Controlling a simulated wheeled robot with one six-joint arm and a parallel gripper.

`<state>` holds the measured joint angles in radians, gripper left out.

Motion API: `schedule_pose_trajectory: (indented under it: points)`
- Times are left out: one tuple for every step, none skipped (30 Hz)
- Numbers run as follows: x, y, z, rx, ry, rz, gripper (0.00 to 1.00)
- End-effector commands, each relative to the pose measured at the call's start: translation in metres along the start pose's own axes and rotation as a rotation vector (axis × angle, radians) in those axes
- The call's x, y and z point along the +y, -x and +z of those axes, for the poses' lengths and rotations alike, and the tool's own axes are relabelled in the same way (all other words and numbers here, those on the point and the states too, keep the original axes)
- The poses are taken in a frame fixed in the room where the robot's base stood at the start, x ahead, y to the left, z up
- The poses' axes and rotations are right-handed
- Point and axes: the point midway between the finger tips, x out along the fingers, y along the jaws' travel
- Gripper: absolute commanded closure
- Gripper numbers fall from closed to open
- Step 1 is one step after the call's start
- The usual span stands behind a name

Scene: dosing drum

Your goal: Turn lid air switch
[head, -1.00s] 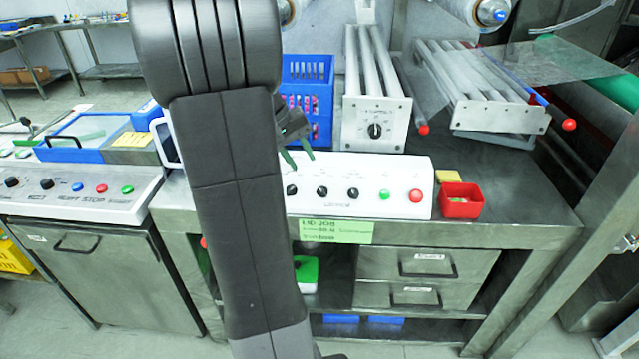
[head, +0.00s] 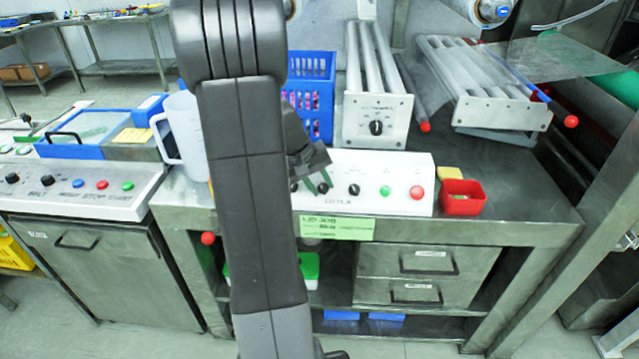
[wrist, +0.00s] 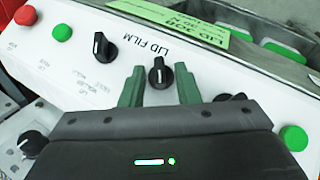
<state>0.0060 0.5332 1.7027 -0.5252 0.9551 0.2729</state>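The white control panel (head: 372,200) stands on the metal bench with a row of black knobs, a green button and a red button. My gripper (head: 316,184) is at the panel's left part. In the wrist view my gripper (wrist: 160,84) is open, with a green finger on either side of a black knob (wrist: 160,72). Gaps show between the knob and both fingers. Another black knob (wrist: 103,47) is to its left, and one on its right (wrist: 230,97) is partly hidden by my gripper. The small labels are unreadable, so I cannot tell which knob is lid air.
A red bin (head: 461,198) stands at the panel's right end. Behind are a blue basket (head: 318,100) and a roller unit with a dial (head: 376,127). A white jug (head: 186,135) stands left of my arm. A green label (head: 338,228) hangs below the panel.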

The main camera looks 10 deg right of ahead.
Motion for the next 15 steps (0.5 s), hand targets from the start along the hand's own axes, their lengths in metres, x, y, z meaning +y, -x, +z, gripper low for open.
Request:
schedule_pose_trajectory:
  points:
    - [0.0000,0.0002,0.0000,0.000,0.000,0.000,0.82]
    - [0.0000,0.0002,0.0000,0.000,0.000,0.000,0.88]
    - [0.0000,0.0002,0.0000,0.000,0.000,0.000,0.96]
    - [-0.0001,0.0003,0.0000,0.000,0.000,0.000,0.96]
    - [-0.0001,0.0003,0.0000,0.000,0.000,0.000,0.96]
    - [0.0000,0.0003,0.0000,0.000,0.000,-0.001,0.96]
    - [0.0000,0.0004,-0.0001,0.000,-0.001,-0.001,0.96]
    - [0.0001,0.0005,0.0000,0.000,-0.002,-0.003,0.96]
    - [0.0003,0.0007,-0.0001,0.000,-0.005,-0.006,0.96]
    - [0.0005,0.0009,-0.0001,0.000,-0.008,-0.009,0.96]
    - [0.0008,0.0010,-0.0001,0.000,-0.011,-0.013,0.96]
    - [0.0012,0.0013,-0.0002,0.001,-0.018,-0.020,0.96]
    - [0.0014,0.0015,-0.0002,0.000,-0.024,-0.028,0.96]
    - [0.0016,0.0017,-0.0001,0.000,-0.031,-0.037,0.96]
    - [0.0022,0.0019,-0.0001,0.001,-0.042,-0.049,0.96]
